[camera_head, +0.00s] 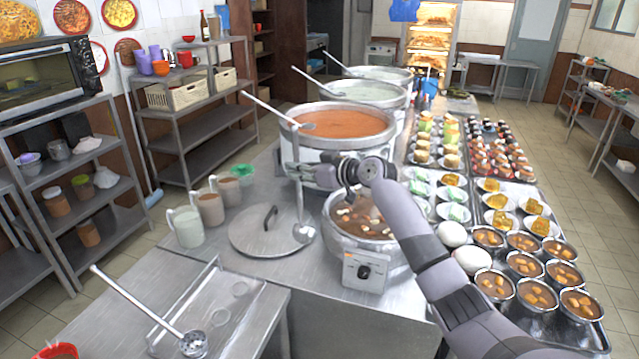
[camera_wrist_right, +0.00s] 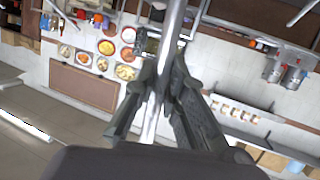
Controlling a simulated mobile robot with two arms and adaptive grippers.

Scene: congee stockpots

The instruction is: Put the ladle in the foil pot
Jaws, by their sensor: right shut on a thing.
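My right gripper (camera_head: 298,172) is shut on the handle of a silver ladle (camera_head: 299,208). The ladle hangs almost upright, bowl down, over the right edge of a round lid. In the right wrist view its shiny handle (camera_wrist_right: 152,118) runs between the gripper fingers (camera_wrist_right: 160,85). A silver pot (camera_head: 345,241) with a control knob and brown stew is just right of the ladle bowl; it may be the foil pot, but I cannot tell for sure. The ladle bowl is outside this pot. My arm hides part of the pot's right side. My left gripper is not in view.
The round lid (camera_head: 262,236) lies on the steel counter left of the pot. Cups (camera_head: 208,209) stand further left. A pot of orange soup (camera_head: 345,125) with its own ladle stands behind. A slotted ladle (camera_head: 193,343) lies front left. Bowls and plates of food crowd the right.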

